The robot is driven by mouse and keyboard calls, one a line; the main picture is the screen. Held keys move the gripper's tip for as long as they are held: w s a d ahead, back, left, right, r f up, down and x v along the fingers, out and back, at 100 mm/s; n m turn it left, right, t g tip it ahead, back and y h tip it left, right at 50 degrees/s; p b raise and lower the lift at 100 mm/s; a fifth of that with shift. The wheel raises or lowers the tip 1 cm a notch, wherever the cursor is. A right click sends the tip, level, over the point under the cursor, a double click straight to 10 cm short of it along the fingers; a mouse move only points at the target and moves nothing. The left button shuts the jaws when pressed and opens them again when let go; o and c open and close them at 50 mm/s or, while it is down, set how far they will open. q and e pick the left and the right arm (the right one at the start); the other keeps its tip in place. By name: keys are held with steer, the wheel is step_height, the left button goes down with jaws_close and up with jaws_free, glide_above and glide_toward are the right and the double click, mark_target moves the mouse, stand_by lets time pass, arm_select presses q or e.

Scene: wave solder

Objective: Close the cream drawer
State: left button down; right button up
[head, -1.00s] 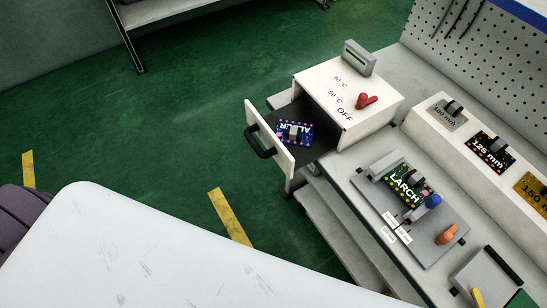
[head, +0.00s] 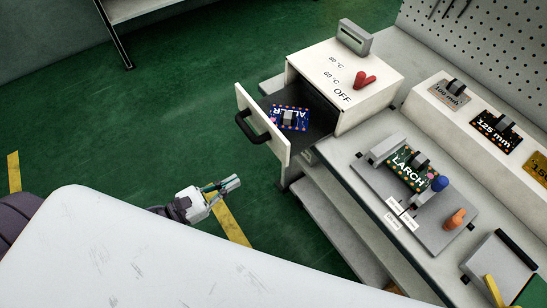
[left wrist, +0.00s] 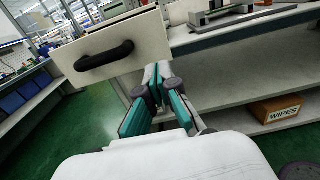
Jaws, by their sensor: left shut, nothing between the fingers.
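The cream drawer (head: 262,130) is pulled out of a cream box (head: 345,80) on the bench, with its black handle (head: 254,128) facing left. A blue board marked ALDER or similar (head: 290,118) lies inside it. In the left wrist view, the drawer front (left wrist: 110,48) with its black handle (left wrist: 104,55) shows at upper left. My left gripper (head: 232,183) is shut and empty, below and left of the drawer, apart from it. It also shows in the left wrist view (left wrist: 158,72), right of the handle. My right gripper is not in view.
A red knob (head: 365,80) sits on the box top, by the word OFF. A fixture with a green LARCH board (head: 412,170) stands on the bench to the right. A white surface (head: 130,250) fills the lower left. A WIPES box (left wrist: 278,108) sits on a lower shelf.

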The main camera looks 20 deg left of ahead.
mark_target(282, 154)
arm_select(q)
steer(key=p+x, duration=0.3)
steer(key=x, duration=0.8)
steer(key=shift+w+d+r+p, duration=0.15)
steer(key=shift+w+p, duration=0.05)
steer(key=shift+p, duration=0.2)
steer(key=shift+w+d, duration=0.45)
steer(key=shift+w, duration=0.05)
steer(key=shift+w+d, duration=0.25)
steer(key=shift+w, duration=0.15)
steer(key=b+x, duration=0.6)
steer(key=x, duration=0.9)
steer(key=shift+w+d, duration=0.1)
steer(key=shift+d, duration=0.05)
